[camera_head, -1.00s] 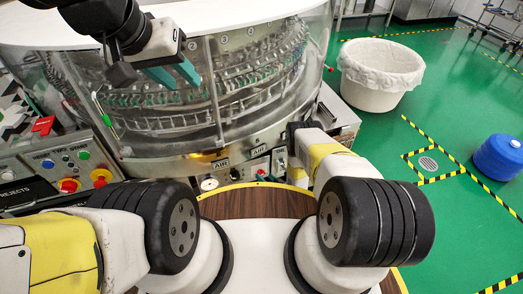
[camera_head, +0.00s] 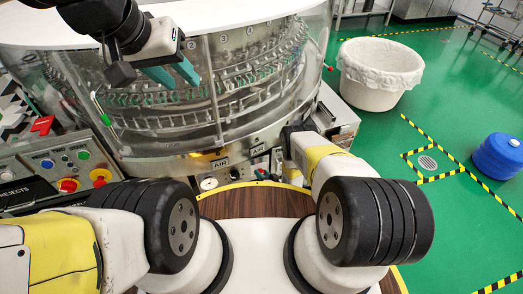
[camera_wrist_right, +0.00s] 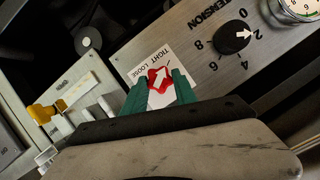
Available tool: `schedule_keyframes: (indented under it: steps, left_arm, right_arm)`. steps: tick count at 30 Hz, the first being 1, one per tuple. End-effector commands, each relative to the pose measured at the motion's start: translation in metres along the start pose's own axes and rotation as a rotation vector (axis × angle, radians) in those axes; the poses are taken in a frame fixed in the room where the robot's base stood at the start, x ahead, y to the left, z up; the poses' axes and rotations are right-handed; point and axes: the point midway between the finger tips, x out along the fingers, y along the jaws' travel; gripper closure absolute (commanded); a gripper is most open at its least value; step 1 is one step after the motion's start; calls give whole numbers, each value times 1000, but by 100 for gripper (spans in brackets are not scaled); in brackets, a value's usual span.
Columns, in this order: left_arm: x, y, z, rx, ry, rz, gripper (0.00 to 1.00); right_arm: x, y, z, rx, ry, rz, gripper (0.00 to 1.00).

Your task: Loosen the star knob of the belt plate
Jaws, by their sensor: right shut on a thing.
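The red star knob (camera_wrist_right: 160,77) with a white arrow on it shows in the right wrist view, on a white label reading TIGHT and LOOSE. The arrow appears to point to the upper right. My right gripper (camera_wrist_right: 160,89) has its green fingers on either side of the knob, shut on it. In the head view the right gripper and the knob are hidden behind the arm. My left gripper (camera_head: 172,74) is open and empty, its teal fingers apart in front of the clear guard of the rotary washer (camera_head: 215,125).
A black TENSION dial (camera_wrist_right: 234,37) and a gauge (camera_wrist_right: 300,6) are on the metal panel beside the knob. A yellow part (camera_wrist_right: 41,114) is at the left. A control panel (camera_head: 75,168) stands at the left in the head view. A white bin (camera_head: 380,75) and blue drum (camera_head: 498,157) stand on the floor.

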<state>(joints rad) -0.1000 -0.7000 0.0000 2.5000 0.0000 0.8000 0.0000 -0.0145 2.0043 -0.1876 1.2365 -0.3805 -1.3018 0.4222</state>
Motion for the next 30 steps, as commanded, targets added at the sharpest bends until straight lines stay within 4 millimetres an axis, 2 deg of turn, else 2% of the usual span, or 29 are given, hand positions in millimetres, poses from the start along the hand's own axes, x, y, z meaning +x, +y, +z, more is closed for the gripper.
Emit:
schedule_keyframes:
  steps: [8, 30]
  left_arm:
    - [0, 0, 0, 0, 0, 0, 64]
    - [0, 0, 0, 0, 0, 0, 64]
  right_arm:
    - [0, -1, -1, -71, 1, 29, 100]
    - [0, -5, 1, -515, 1, 213, 100]
